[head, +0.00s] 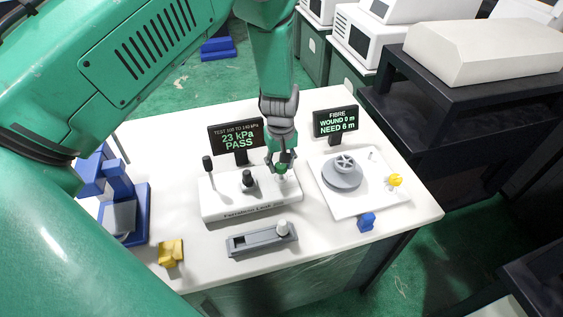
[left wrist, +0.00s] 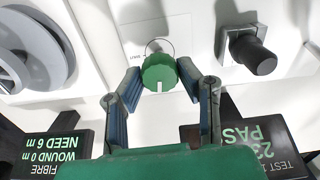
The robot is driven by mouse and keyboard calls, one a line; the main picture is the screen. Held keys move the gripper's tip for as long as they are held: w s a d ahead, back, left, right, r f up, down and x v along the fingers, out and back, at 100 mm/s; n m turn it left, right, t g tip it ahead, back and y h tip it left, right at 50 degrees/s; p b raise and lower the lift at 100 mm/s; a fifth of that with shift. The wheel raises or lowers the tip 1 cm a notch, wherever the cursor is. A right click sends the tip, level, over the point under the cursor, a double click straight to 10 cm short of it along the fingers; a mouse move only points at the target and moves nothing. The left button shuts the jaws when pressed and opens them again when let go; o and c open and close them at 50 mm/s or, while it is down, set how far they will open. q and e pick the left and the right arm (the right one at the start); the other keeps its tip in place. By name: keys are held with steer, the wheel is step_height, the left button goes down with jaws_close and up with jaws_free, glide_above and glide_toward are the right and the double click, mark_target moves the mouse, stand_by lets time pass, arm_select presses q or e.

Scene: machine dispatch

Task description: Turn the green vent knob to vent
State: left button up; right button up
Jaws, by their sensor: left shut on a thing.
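The green vent knob (head: 281,168) sits on the right part of the white test box (head: 222,206). In the left wrist view the knob (left wrist: 159,73) shows a white pointer mark on its near side. My left gripper (head: 281,162) reaches down from above, with its fingers on both sides of the knob, shut on it. The left gripper's fingers also show in the left wrist view (left wrist: 160,84). The display (head: 237,138) behind the box reads 23 kPa PASS. My right gripper is not in view.
A black knob (head: 248,181) and a black-tipped lever (head: 208,165) stand left of the green knob on the box. A grey reel (head: 342,172) on a white plate is to the right, with a display (head: 335,122) reading FIBRE WOUND 0 m NEED 6 m. A grey tray (head: 262,240) lies in front.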

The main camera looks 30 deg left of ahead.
arm_select(q)
steer(key=shift+n, duration=0.8)
steer(key=o, duration=1.1)
steer(key=shift+o, duration=0.2)
steer(key=shift+w+r, duration=0.1)
steer(key=shift+r, duration=0.3)
step_height(320, 180, up, 11)
